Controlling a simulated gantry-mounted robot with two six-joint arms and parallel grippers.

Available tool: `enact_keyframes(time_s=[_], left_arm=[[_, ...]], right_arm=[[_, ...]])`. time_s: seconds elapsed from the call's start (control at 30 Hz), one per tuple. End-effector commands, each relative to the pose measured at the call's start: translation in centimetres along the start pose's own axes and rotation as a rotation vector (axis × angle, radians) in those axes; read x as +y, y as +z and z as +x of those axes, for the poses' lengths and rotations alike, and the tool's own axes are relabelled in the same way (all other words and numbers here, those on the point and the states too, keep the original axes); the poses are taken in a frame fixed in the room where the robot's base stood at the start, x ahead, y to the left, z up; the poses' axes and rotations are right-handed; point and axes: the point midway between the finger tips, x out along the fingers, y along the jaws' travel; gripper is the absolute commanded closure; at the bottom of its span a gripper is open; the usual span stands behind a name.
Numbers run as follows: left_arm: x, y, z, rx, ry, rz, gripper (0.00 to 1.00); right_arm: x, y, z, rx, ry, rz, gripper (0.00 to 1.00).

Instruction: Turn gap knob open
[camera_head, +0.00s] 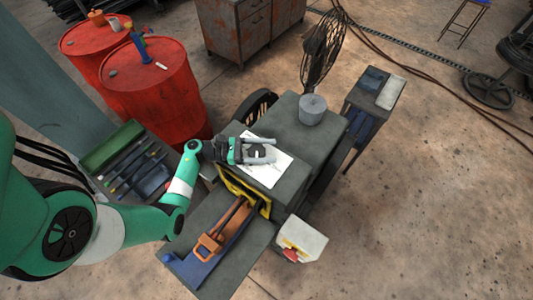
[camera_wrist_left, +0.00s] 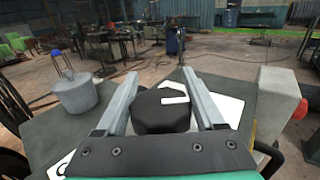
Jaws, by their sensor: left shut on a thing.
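The gap knob (camera_wrist_left: 160,112) is a dark, many-sided knob with a white pointer mark on top, seen in the wrist view between the fingers. It stands on a white marked plate (camera_head: 281,172) on the grey machine top; in the head view the gripper largely covers it. My left gripper (camera_head: 268,150) reaches in from the left and is shut on the knob, one finger on each side. Its fingers also show in the left wrist view (camera_wrist_left: 162,105). The plate's markings are mostly hidden or too small to read. My right gripper is not in view.
A grey drum (camera_head: 312,110) stands on the machine top behind the gripper. A white box with a red button (camera_head: 301,240) is at the front right. An orange-handled tool (camera_head: 212,243) lies on the lower shelf. Red barrels (camera_head: 150,85) and a tool tray (camera_head: 125,165) are left.

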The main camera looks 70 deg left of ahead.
Motion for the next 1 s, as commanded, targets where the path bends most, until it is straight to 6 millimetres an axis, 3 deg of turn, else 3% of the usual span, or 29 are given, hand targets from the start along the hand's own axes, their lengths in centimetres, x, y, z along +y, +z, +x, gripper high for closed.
enact_keyframes(time_s=[0.03, 0.3, 0.87, 0.9, 1.0], left_arm=[[0.1, -0.6, 0.0, -0.001, -0.026, 0.006, 0.85], [-0.3, -0.3, -0.1, 0.001, -0.139, 0.002, 0.85], [-0.6, -0.1, -0.1, 0.005, -0.172, -0.001, 0.85], [-0.6, -0.1, -0.1, 0.005, -0.172, -0.001, 0.24], [-0.6, -0.1, -0.1, 0.004, -0.172, -0.001, 0.06]], right_arm=[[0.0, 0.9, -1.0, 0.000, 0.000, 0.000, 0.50], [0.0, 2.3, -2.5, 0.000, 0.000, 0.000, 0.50], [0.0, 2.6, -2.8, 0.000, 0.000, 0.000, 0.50], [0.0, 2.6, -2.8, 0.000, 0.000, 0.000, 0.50], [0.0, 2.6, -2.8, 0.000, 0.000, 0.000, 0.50]])
